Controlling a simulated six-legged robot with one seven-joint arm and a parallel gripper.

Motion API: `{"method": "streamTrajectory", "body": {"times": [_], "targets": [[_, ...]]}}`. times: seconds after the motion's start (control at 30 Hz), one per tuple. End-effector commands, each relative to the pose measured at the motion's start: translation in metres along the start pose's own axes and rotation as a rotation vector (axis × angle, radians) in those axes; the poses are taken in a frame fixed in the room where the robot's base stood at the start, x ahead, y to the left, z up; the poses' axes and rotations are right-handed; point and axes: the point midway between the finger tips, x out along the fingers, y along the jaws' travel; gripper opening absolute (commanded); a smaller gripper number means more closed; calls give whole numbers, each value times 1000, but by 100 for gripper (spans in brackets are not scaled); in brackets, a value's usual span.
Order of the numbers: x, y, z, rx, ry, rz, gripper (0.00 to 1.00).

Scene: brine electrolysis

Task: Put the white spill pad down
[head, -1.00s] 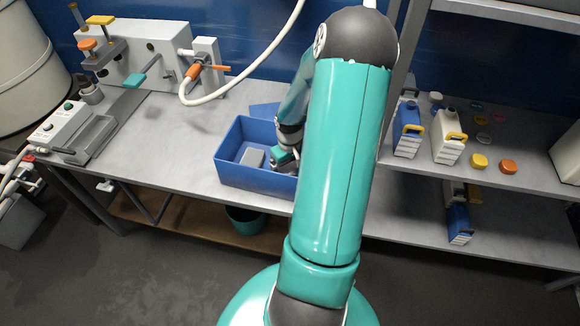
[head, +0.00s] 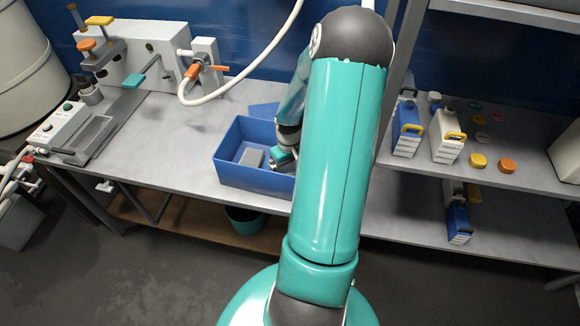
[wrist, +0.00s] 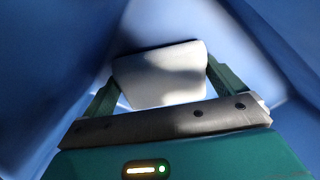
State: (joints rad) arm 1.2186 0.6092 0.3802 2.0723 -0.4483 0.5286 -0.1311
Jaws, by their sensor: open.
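The white spill pad (wrist: 160,75) lies between the two fingers of my gripper (wrist: 163,82) in the wrist view, with blue bin walls around it. Part of the pad is in shadow. The fingers are open on either side of it, and I cannot tell if they touch it. In the head view my gripper (head: 283,156) is inside the right part of the blue bin (head: 250,177), partly hidden by my arm.
The bin stands near the front edge of the grey bench (head: 160,155). A press-like apparatus (head: 140,52) and a control box (head: 68,133) stand at left. A white hose (head: 235,88) hangs behind the bin. Jugs (head: 447,136) and coloured caps (head: 478,160) stand at right.

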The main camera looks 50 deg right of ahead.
Motion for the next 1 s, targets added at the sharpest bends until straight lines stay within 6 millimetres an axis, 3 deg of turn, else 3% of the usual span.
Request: {"method": "streamTrajectory", "body": {"times": [0.03, 0.17, 0.7, 1.0], "targets": [[8, -5, 4, 1, -7, -13, 100], [-2, -5, 3, 3, -6, -13, 100], [-110, -1, 1, 0, -4, -6, 100], [-124, -2, 1, -1, -6, -9, 100]]}}
